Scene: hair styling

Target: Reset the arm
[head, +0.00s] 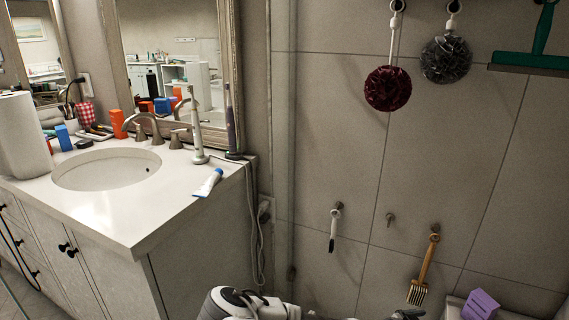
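Part of my own white and dark arm shows at the bottom edge of the head view, in front of the tiled wall and to the right of the sink cabinet. The lower part of the arm is cut off by the frame. My gripper's fingers do not show, so I cannot see whether they hold anything.
A white counter (131,217) with a round sink (105,170) stands at left. A toothpaste tube (208,183) lies near its right edge, by an upright electric toothbrush (197,135). Brushes (424,270) and bath puffs (387,88) hang on the tiled wall. A purple object (481,304) sits lower right.

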